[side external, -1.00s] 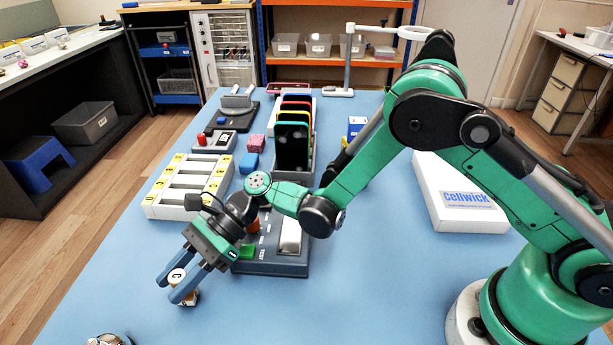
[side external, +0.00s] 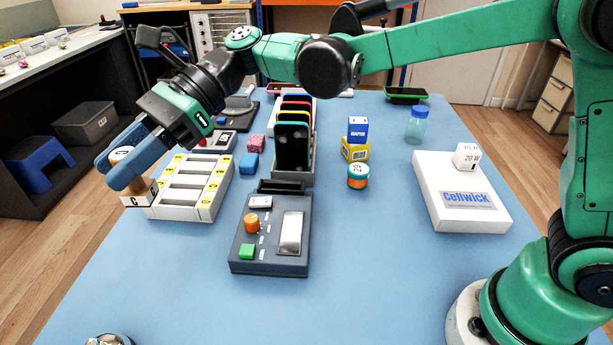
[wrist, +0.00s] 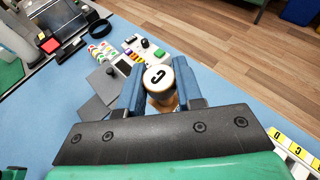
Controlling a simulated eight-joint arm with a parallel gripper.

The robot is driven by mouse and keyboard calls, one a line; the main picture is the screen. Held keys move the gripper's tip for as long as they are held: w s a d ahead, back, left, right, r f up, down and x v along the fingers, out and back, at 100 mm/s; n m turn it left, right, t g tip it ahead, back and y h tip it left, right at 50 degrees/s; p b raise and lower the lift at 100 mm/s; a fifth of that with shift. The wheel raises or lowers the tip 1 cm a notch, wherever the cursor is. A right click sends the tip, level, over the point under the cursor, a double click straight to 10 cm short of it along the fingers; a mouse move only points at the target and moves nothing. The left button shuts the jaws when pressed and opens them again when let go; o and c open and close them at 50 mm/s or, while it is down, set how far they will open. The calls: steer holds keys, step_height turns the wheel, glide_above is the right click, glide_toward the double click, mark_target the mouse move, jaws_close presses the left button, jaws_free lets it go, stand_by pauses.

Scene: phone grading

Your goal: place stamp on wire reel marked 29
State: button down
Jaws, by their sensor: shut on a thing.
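The stamp (side external: 137,194) has a round wooden handle with a C on top and a white block marked C below. In the wrist view the stamp's round top (wrist: 158,77) sits between the blue fingers of my gripper (wrist: 160,90). A small round teal and orange reel (side external: 358,176) with a pale top stands right of the phone rack, well apart from my gripper. I cannot read a number on it.
A dark device (side external: 270,262) with an orange knob stands mid-table. Behind it is the phone rack (side external: 308,168). Yellow and blue boxes (side external: 356,149) stand behind the reel. A white Cellwick box (side external: 460,212) is at right.

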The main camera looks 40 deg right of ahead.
steer(key=w+d+r+m+t, duration=0.2)
steer(key=w+d+t, duration=0.15)
steer(key=d, duration=0.55)
step_height(320, 180, up, 2)
steer(key=m+t+h, duration=0.4)
steer(key=m+t, duration=0.3)
steer(key=m, duration=0.1)
glide_above(359, 168)
step_height(359, 168, down, 19)
steer(key=shift+f, duration=0.2)
steer(key=shift+f, duration=0.1)
steer(key=c, duration=0.6)
jaws_free()
